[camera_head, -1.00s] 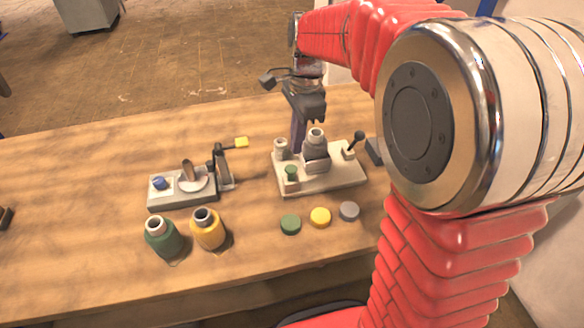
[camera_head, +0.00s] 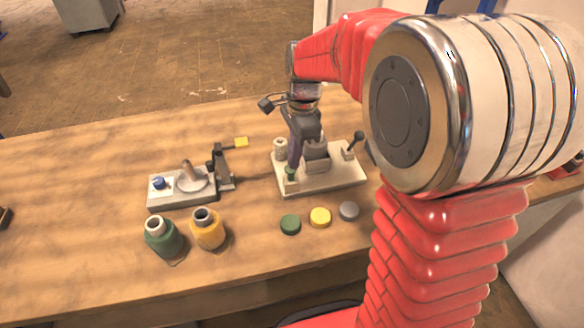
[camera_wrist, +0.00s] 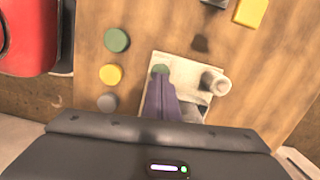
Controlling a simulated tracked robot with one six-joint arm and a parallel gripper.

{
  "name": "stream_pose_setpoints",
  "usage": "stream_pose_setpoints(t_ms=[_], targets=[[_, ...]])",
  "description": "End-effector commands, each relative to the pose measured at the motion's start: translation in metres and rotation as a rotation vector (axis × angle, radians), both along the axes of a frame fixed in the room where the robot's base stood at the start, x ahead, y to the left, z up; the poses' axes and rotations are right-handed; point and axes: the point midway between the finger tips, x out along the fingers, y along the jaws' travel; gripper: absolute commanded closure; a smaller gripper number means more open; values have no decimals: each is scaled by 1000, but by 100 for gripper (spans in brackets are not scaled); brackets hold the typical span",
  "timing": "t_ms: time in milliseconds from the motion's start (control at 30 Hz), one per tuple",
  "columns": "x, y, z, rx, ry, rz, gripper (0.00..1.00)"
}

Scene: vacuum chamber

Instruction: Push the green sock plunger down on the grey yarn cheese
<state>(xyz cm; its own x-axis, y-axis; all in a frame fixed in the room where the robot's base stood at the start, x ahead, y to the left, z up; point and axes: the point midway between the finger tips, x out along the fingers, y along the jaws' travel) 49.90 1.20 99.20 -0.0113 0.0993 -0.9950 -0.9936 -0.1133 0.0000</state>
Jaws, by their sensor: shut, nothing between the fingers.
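The green sock plunger (camera_head: 290,174) stands on the front left corner of the pale base plate (camera_head: 335,183). Its green top also shows in the wrist view (camera_wrist: 160,69). My gripper (camera_head: 292,163) is shut and empty, its purple fingers pointing down. In both views the fingertips are right at the plunger's top; I cannot tell whether they touch. The grey yarn cheese (camera_head: 318,166) sits on the same plate, right of the fingers, partly hidden behind my gripper. It is not clearly visible in the wrist view.
A pale post (camera_head: 279,146) and a black-knobbed lever (camera_head: 357,139) stand on the plate. Green (camera_head: 290,225), yellow (camera_head: 320,217) and grey (camera_head: 349,211) discs lie in front. Green (camera_head: 161,237) and yellow (camera_head: 208,229) yarn cheeses and another fixture (camera_head: 182,200) stand left.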

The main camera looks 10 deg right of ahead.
Motion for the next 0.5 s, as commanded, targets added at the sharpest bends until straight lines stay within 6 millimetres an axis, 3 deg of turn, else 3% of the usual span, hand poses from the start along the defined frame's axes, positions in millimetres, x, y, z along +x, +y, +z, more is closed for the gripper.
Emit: stream_pose_setpoints(t_ms=[367, 500], targets=[[-1, 0, -28, 0, 3, 0, 100], [0, 0, -27, 0, 1, 0, 100]])
